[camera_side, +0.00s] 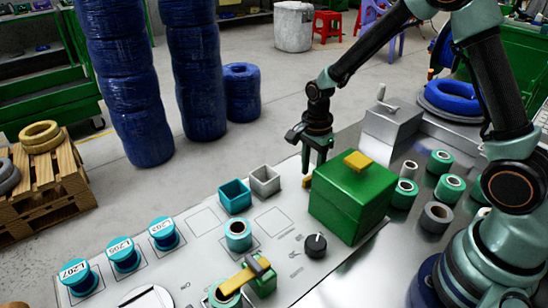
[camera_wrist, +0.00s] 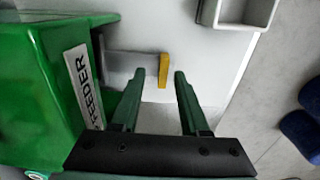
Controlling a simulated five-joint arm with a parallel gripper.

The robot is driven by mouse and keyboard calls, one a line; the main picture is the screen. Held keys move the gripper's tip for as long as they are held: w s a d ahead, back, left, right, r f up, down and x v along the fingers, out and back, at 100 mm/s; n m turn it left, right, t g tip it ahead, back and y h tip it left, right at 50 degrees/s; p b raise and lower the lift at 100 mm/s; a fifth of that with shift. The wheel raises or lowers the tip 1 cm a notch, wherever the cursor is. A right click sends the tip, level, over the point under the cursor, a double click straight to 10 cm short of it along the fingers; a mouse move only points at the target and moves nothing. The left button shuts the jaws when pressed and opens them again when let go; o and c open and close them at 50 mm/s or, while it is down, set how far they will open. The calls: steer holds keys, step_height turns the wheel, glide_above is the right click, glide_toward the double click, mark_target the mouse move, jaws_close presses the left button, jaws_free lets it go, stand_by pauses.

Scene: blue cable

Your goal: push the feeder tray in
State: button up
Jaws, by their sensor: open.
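The feeder is a green box (camera_side: 350,200) with a yellow handle on its lid; the wrist view shows its side with a FEEDER label (camera_wrist: 84,85). The feeder tray (camera_wrist: 125,65) is a grey strip sticking out of that side, with a yellow end (camera_wrist: 163,70). In the side view only a bit of yellow (camera_side: 306,182) shows low beside the box. My gripper (camera_side: 314,168) points down just left of the box. It is open and empty; in the wrist view its fingertips (camera_wrist: 160,76) appear on either side of the yellow end. I cannot tell whether they touch it.
A grey square cup (camera_side: 265,180) and a teal square cup (camera_side: 234,196) stand left of the gripper. A black knob (camera_side: 315,245) is in front of the feeder. Teal spools (camera_side: 450,187) stand to its right. The white panel around the tray's end is clear.

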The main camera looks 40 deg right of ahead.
step_height(320, 180, up, 11)
stand_by(0.3)
steer(key=s+r+n+t, duration=0.5)
steer(key=s+r+n, duration=0.5)
steer(key=n, duration=0.8)
steer(key=shift+s+a+t, duration=0.25)
steer(key=shift+s+t, duration=0.05)
steer(key=shift+s, duration=0.75)
